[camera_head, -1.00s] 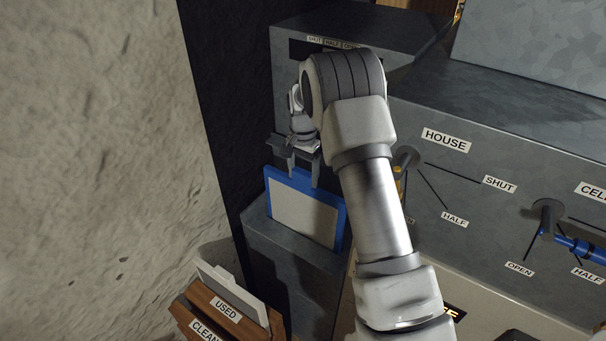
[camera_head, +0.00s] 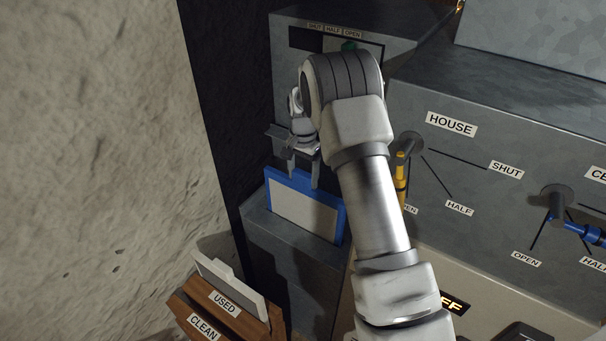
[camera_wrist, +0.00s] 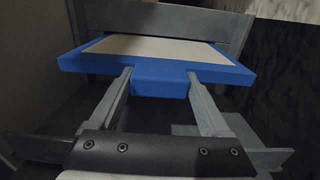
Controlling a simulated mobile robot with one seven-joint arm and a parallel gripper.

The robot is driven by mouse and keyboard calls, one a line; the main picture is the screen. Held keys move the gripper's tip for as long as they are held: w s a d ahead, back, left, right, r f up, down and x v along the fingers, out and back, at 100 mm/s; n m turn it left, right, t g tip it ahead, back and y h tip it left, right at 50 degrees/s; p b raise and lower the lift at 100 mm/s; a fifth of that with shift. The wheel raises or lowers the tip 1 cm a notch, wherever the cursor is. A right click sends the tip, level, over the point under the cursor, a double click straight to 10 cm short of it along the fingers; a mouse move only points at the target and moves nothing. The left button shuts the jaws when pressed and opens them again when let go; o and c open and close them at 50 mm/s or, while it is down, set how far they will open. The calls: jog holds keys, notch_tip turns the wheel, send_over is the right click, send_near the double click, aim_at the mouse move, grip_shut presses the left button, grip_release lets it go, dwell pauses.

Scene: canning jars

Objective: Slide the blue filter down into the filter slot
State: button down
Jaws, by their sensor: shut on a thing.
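The blue filter (camera_head: 305,205), a blue frame around a pale panel, stands upright with its lower part inside the filter slot (camera_head: 258,222) on top of the grey housing. Its top edge and upper part show above the slot. My gripper (camera_head: 303,172) is above it, shut on the tab at its top edge. In the wrist view my gripper (camera_wrist: 160,92) has a finger on each side of the blue tab, and the filter (camera_wrist: 155,62) runs away from the fingers toward the grey housing. The filter's lower edge is hidden inside the slot.
A wooden box labelled USED and CLEAN (camera_head: 222,308) holds a pale filter (camera_head: 228,274) at lower left. The grey panel on the right carries a yellow handle (camera_head: 401,175) and a blue handle (camera_head: 585,232). A rough wall (camera_head: 100,150) bounds the left.

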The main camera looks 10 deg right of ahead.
jog(key=shift+f, duration=0.55)
jog(key=shift+b, duration=0.35)
jog(key=b, duration=0.3)
send_near(303, 213)
jog(key=shift+w+d+f, duration=0.1)
jog(key=shift+w+f, duration=0.45)
dwell(0.5)
dwell(0.9)
jog(key=shift+f+b, duration=1.8)
jog(key=shift+f, duration=0.8)
jog(key=shift+f+b, duration=1.7)
jog(key=shift+f, duration=0.75)
